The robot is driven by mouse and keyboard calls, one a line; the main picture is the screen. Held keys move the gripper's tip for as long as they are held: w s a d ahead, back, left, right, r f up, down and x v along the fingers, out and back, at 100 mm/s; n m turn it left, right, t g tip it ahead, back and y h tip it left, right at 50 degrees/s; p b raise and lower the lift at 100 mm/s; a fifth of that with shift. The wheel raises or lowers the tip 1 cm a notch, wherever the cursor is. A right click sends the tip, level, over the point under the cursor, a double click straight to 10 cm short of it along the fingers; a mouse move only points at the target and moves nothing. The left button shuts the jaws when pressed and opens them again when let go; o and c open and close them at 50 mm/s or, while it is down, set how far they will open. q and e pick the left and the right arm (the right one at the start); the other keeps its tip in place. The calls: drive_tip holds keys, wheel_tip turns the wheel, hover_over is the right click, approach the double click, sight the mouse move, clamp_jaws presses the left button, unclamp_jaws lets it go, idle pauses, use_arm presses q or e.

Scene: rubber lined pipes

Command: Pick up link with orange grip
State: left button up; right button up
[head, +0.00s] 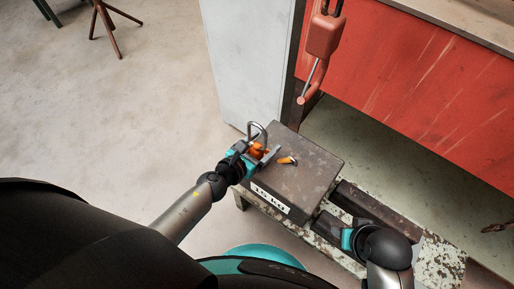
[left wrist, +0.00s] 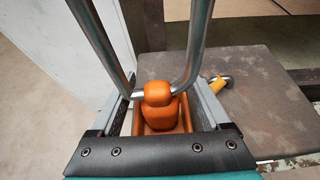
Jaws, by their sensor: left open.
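A link made of a bent metal bar with an orange grip (left wrist: 160,106) stands in the middle of the left wrist view. In the head view its metal loop (head: 257,127) rises above the far left part of a dark weight block (head: 305,165). My left gripper (head: 264,154) is open, with one finger on each side of the orange grip (head: 257,150). In the left wrist view the open left gripper (left wrist: 160,112) shows gaps beside the grip. My right gripper, near the block's right side, is too unclear to read.
A smaller metal piece with an orange part (head: 287,160) lies on the block, right of the left gripper. A red hook (head: 312,85) hangs above and beyond the block. A white cabinet (head: 245,60) and red panel (head: 410,85) stand behind.

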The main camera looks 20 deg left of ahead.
use_arm(q)
clamp_jaws()
idle(0.6)
drive_tip(key=shift+r, duration=0.1)
